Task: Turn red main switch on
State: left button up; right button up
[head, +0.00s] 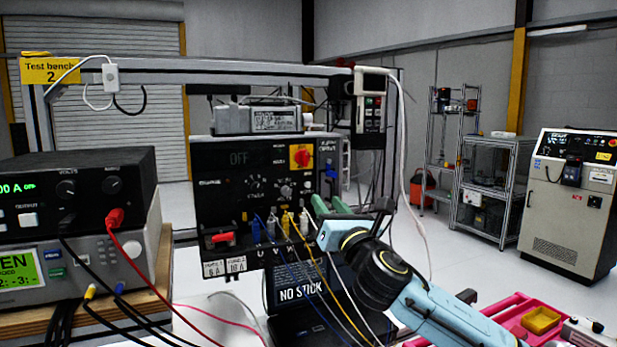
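The red main switch (301,156) is a red rotary knob on a yellow plate, at the upper right of the black panel (225,185). My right gripper (329,203) is in front of the panel's lower right part, below and to the right of the switch, and appears apart from it. Its two pale green fingers look spread, with nothing seen between them. The light blue wrist hides part of the panel's lower right corner. My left gripper is not in view.
Blue, yellow and white cables (285,225) plug into the panel's lower edge beside my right gripper. A hand-held controller (370,105) hangs at the frame's right post. Stacked power supplies (75,195) stand left. A pink tray (515,315) is at lower right.

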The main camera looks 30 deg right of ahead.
aim_at(306, 152)
jog(key=w+r+n, duration=0.1)
jog(key=w+r, duration=0.2)
jog(key=w, duration=0.1)
jog(key=w+d+r+p, duration=0.1)
jog(key=w+r, duration=0.1)
jog(key=w, duration=0.2)
jog(key=w+r+n+t, duration=0.1)
jog(key=w+r, duration=0.2)
jog(key=w, duration=0.1)
jog(key=shift+w+d+r+n+y+p, duration=0.3)
jog(key=shift+p, duration=0.1)
grip_shut()
